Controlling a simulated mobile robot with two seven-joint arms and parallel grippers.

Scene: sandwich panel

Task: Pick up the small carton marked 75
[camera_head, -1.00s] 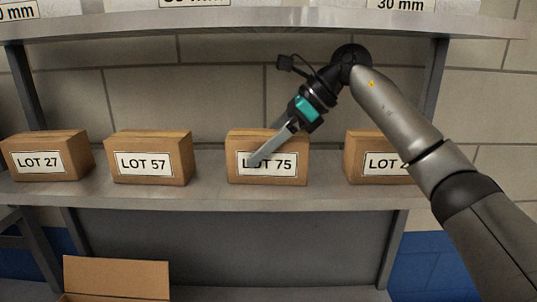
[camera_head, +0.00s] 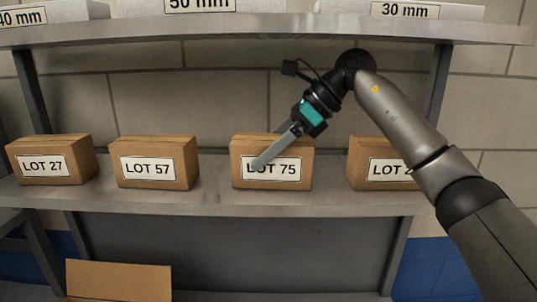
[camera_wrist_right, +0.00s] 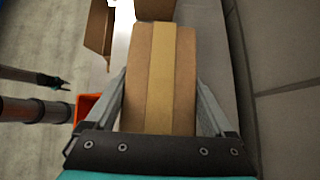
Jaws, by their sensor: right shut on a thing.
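The small carton marked LOT 75 (camera_head: 300,155) is a brown box with a white label, upright on the middle shelf. My right gripper (camera_head: 258,166) reaches down to it from the upper right, one finger across the front and over part of the label. In the right wrist view the carton (camera_wrist_right: 160,85) with its pale tape strip sits between both fingers, and the gripper (camera_wrist_right: 163,100) is shut on it. My left gripper does not show in the head view.
Cartons LOT 57 (camera_head: 185,160) and LOT 27 (camera_head: 80,160) stand to the left on the middle shelf (camera_head: 215,200). Another carton (camera_head: 365,155), partly hidden by my right arm, stands to the right. The upper shelf (camera_head: 260,30) is above. An open box (camera_head: 118,280) is below.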

